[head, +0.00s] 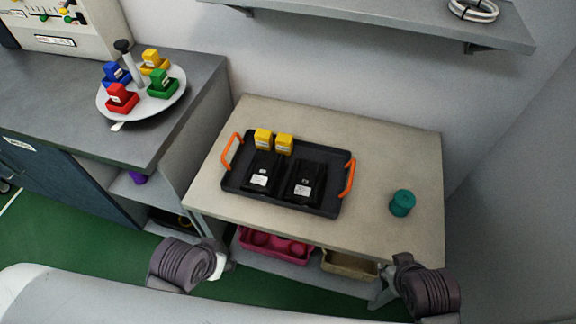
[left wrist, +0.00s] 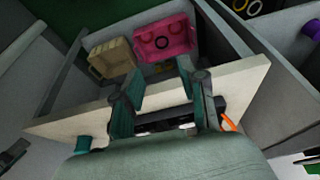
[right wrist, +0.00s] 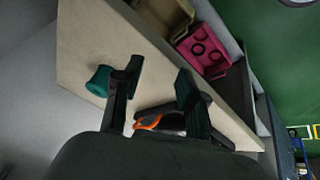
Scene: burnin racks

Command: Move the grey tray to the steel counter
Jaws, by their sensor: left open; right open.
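A dark grey tray (head: 233,184) with an orange handle at each end sits on the beige table (head: 400,147). Two black blocks with white labels and two yellow blocks are in it. The steel counter (head: 200,80) is at the left. My left gripper (left wrist: 162,88) is open and empty; in the head view its arm is in front of the table's front left corner. My right gripper (right wrist: 155,85) is open and empty; in the head view its arm is at the table's front right. In the right wrist view an orange handle (right wrist: 148,122) shows between its fingers.
A teal cylinder (head: 402,203) stands on the table right of the tray. A round white turntable (head: 140,104) with colored blocks is on the counter. A pink bin (head: 272,246) and a beige bin (head: 350,266) sit below the tabletop. A wall shelf (head: 390,25) hangs above.

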